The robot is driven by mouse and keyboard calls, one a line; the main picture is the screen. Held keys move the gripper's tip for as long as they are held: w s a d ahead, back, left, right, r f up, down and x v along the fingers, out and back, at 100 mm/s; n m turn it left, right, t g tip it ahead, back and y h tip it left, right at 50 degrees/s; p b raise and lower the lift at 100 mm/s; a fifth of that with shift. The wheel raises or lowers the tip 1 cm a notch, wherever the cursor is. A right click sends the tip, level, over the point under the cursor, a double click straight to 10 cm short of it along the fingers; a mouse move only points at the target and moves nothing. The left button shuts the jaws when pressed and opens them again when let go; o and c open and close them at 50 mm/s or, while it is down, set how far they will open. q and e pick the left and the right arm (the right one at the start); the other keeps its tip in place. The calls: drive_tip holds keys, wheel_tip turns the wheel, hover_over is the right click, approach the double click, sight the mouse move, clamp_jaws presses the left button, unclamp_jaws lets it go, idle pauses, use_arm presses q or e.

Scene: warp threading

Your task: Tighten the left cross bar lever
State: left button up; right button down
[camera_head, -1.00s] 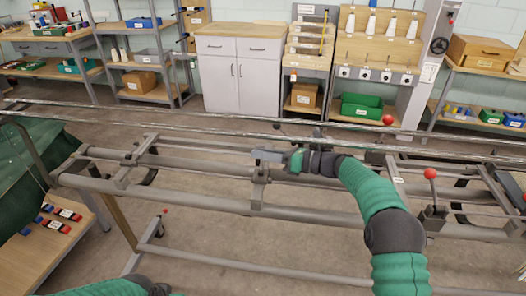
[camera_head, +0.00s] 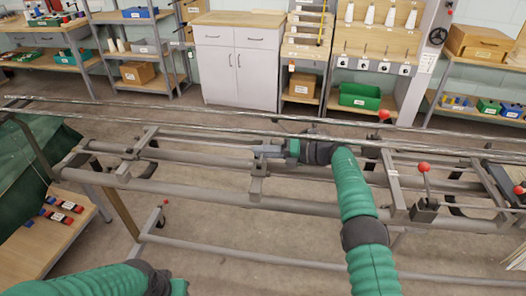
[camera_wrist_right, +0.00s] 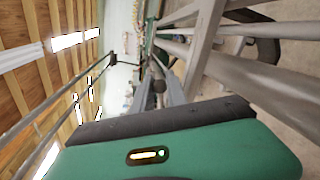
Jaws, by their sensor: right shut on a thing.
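My right gripper (camera_head: 266,151) reaches over the frame from the right, beside the middle cross bar bracket (camera_head: 257,179). In the right wrist view its fingers (camera_wrist_right: 160,84) are closed around a small dark rounded piece (camera_wrist_right: 158,86), seemingly part of a lever; the gripper hides most of it. Another lever (camera_head: 426,186) with a red knob stands upright at the right. My left arm comes in at the bottom left; only the back of the left gripper (camera_head: 178,287) shows, its fingers cut off by the edge.
Long metal rails (camera_head: 215,193) run across the frame, with thin bars behind. A wooden board with red and blue items (camera_head: 56,222) is at the lower left. A cabinet (camera_head: 236,68) and shelves line the wall. Floor shows below the rails.

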idle(0.5)
drive_tip(key=c, duration=1.3)
unclamp_jaws()
drive_tip(key=shift+w+a+f, duration=0.1)
drive_tip(key=shift+w, duration=0.05)
drive_tip(key=shift+c, duration=0.2)
drive_tip(key=shift+f, duration=0.2)
drive_tip(key=shift+r, duration=0.1)
